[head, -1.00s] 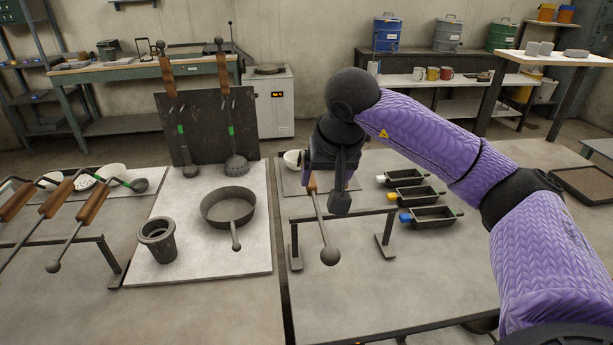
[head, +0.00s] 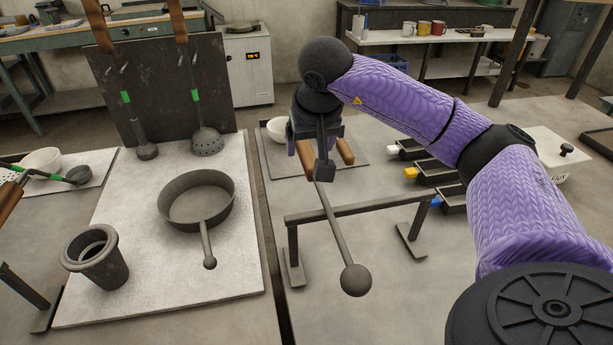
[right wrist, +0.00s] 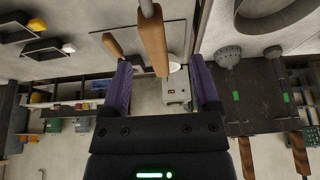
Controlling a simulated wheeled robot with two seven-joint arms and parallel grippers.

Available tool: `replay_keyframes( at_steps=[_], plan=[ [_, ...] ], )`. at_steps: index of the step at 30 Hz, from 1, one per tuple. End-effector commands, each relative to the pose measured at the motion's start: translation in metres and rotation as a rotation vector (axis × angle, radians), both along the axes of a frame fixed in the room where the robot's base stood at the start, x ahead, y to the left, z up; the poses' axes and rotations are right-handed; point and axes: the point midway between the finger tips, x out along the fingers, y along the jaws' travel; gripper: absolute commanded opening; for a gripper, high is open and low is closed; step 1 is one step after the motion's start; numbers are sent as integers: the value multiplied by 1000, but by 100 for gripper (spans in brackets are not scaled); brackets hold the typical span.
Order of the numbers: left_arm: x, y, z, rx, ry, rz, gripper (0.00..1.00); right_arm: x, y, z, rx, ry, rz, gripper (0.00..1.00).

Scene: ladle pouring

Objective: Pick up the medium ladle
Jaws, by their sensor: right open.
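A ladle with a thin grey rod and a round dark end (head: 355,280) leans across a low metal rack (head: 345,209) on the right table. Its wooden handle points away, partly hidden by my right gripper (head: 318,150). In the right wrist view, my right gripper (right wrist: 160,88) is open, with a wooden handle (right wrist: 152,38) between its purple fingers and gaps on both sides. A second wooden handle (right wrist: 113,45) lies outside the fingers; it also shows right of the gripper in the head view (head: 344,151). I cannot tell by size which ladle is medium. My left gripper is out of view.
A dark pan (head: 197,200) and a dark pot (head: 94,255) stand on a pale board to the left. Two green-banded tools (head: 205,140) hang on a dark panel behind. Small moulds (head: 430,172) sit right of the rack, partly behind my arm. A white bowl (head: 277,129) is behind.

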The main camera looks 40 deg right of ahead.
Motion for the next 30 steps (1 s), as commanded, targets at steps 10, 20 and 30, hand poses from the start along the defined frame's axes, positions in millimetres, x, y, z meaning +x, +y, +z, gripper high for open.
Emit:
replay_keyframes(
  at_steps=[10, 20, 30],
  plan=[
    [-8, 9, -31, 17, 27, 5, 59, 27, -23, -67, 0, 4, -1, 79],
    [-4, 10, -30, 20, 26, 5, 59, 29, -25, -69, 0, 1, 0, 67],
    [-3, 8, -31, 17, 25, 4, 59, 29, -25, -68, 0, 1, 0, 0]
  ],
)
